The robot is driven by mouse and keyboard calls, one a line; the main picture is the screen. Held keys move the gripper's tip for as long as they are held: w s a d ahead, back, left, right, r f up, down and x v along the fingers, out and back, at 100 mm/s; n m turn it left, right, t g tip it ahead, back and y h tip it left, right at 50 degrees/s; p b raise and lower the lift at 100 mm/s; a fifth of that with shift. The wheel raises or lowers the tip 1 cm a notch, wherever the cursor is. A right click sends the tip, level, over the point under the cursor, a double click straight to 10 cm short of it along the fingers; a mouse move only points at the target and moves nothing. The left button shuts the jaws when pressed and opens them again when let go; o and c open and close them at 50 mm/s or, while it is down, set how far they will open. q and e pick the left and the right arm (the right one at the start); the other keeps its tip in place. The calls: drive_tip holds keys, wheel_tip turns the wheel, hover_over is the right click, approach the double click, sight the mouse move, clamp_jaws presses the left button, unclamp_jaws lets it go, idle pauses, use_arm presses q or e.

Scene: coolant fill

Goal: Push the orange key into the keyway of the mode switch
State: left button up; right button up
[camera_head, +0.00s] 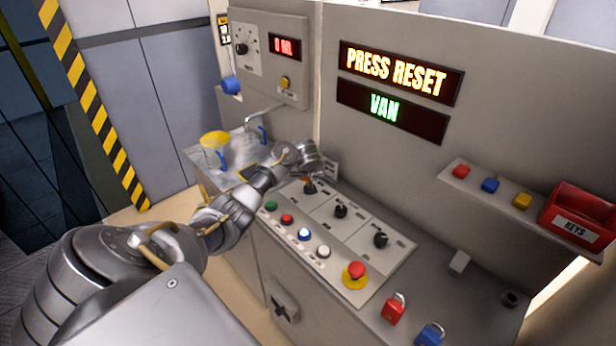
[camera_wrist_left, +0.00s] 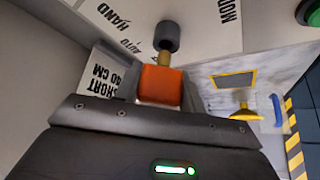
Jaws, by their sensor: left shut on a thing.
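My left gripper (camera_head: 311,172) reaches over the far left end of the switch panel and points down. In the left wrist view it is shut on the orange key (camera_wrist_left: 161,85), whose orange head sits between the fingers. The key's brass shaft runs from the head to the dark round mode switch (camera_wrist_left: 167,37). A short length of brass shows between head and switch; whether the tip is inside the keyway is hidden. The mode switch also shows in the head view (camera_head: 310,188), just below the fingers. My right gripper is not in view.
The panel (camera_head: 338,235) also carries two black knobs, several push buttons and a red emergency button (camera_head: 356,270). Red and blue padlocks stand at its right. A shelf holds coloured blocks and a red KEYS bin (camera_head: 578,215). Displays read PRESS RESET and VAN.

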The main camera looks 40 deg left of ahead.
use_arm(q)
drive_tip(key=shift+f+b, duration=0.65)
drive_tip(key=shift+f, duration=0.75)
drive_tip(key=o, duration=1)
drive_tip(key=shift+o, duration=0.2)
drive_tip(key=p+v, duration=0.1)
drive_tip(key=v, duration=1)
drive_tip(key=shift+p, duration=0.3)
drive_tip(key=shift+f, duration=0.1)
